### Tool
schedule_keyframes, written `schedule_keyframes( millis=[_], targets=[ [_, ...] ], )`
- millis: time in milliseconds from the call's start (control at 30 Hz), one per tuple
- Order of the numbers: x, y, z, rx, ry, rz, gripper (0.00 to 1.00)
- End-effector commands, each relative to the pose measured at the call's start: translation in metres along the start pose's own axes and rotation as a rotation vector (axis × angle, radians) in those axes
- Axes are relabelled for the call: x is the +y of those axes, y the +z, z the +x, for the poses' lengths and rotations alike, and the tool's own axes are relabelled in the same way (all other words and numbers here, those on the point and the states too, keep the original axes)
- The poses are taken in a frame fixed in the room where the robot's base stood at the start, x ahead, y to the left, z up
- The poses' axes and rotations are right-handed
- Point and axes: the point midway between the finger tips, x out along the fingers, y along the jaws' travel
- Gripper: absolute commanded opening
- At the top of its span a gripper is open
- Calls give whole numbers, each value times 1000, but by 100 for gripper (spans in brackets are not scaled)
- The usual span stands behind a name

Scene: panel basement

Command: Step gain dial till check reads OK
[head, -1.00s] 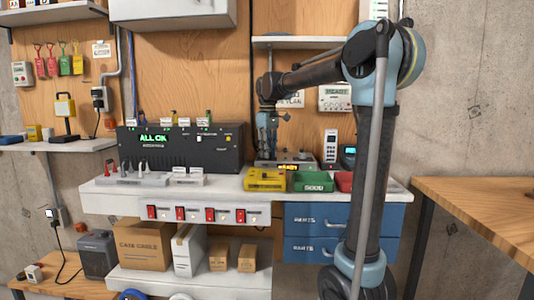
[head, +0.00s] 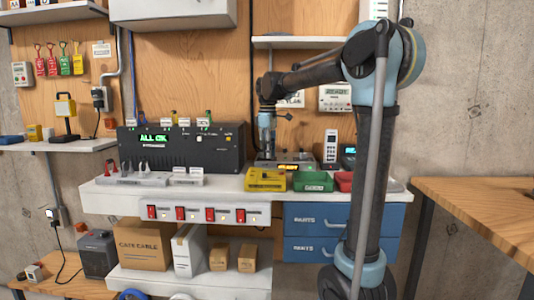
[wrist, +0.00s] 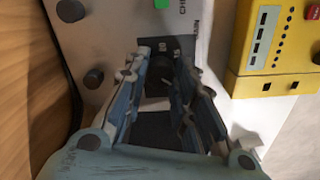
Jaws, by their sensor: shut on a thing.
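The grey box with the gain dial stands at the back of the bench, below my gripper (head: 267,154). Its small orange display (head: 289,166) is lit, but its text is too small to read. In the wrist view, a dark dial (wrist: 158,90) sits between my gripper's fingers (wrist: 160,100), on a dark plate with white numbers. My gripper is shut on the dial; the fingers hide part of it and its pointer. A green button or lamp (wrist: 162,4) shows at the top edge, beside partly cut-off lettering.
Other dark knobs (wrist: 94,78) sit on the box face. A yellow device (head: 265,180), a green bin (head: 312,182) and a red bin (head: 344,181) stand in front. A black rack reading ALL OK (head: 153,138) stands left. A white handset (head: 331,146) stands right.

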Motion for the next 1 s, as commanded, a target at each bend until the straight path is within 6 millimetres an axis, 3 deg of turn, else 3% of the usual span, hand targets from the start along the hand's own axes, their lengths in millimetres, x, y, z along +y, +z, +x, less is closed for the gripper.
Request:
schedule_keyframes(
  millis=[100,133,200,600,1000],
  targets=[
    [3,0,-1,0,6,3,1],
    [3,0,-1,0,6,3,31],
    [3,0,-1,0,5,3,46],
    [1,0,-4,0,2,2,46],
    [2,0,-56,0,2,2,46]
  ],
)
